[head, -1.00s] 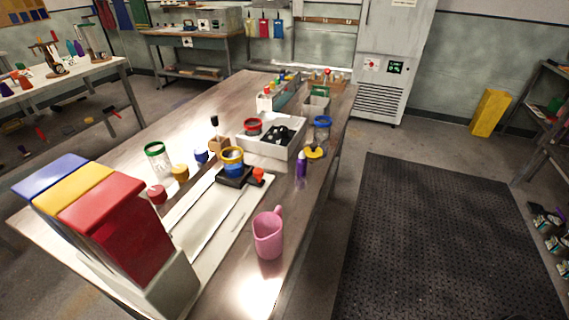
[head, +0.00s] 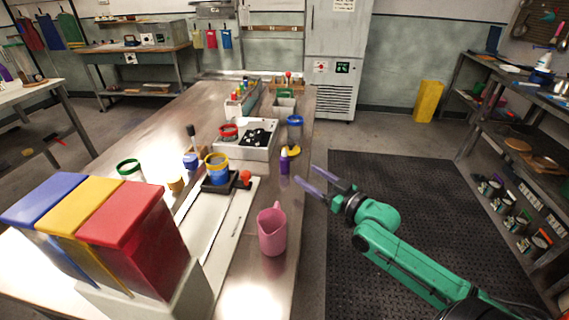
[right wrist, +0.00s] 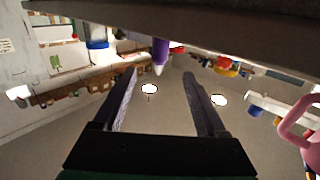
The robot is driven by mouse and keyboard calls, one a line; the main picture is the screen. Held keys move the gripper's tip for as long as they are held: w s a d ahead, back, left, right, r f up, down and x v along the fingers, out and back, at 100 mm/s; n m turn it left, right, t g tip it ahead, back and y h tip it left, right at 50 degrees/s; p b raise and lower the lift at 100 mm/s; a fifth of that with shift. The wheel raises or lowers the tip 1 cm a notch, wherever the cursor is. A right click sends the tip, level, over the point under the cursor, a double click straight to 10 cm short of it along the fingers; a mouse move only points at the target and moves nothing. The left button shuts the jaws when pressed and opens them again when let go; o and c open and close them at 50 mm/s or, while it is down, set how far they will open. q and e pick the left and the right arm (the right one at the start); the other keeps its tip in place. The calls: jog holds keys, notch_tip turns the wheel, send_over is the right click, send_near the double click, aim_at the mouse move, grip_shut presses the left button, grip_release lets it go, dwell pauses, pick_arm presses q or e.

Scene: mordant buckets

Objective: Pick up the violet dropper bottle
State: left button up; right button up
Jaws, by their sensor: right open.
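The violet dropper bottle (head: 285,162) stands upright near the right edge of the long table, with a pale tip on top. In the right wrist view the violet bottle (right wrist: 160,52) appears upside down, beyond and roughly between the fingertips, its upper part hidden by the dark table edge. My right gripper (head: 305,174) is open and empty, just off the table's right edge. Its fingers point left toward the bottle, with a gap between. My left gripper is not in view.
A pink jug (head: 272,232) stands nearer me on the table (head: 262,190). A yellow-lidded item, a blue-rimmed jar (head: 295,128) and a white tray (head: 262,150) are behind the bottle. A red-knobbed stamp (head: 245,178) sits to its left. The dark floor mat (head: 390,180) is clear.

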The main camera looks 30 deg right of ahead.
aim_at(288, 160)
jog(key=x, duration=0.5)
jog(key=shift+w+p, duration=0.2)
jog(key=shift+p, duration=0.1)
jog(key=shift+w+a+r, duration=0.15)
jog(key=shift+w+r, duration=0.05)
jog(key=shift+w, duration=0.15)
jog(key=p+x, duration=0.1)
jog(key=x, duration=0.3)
jog(key=shift+r, duration=0.1)
jog(key=shift+w+a, duration=0.1)
jog(key=shift+w, duration=0.15)
grip_shut()
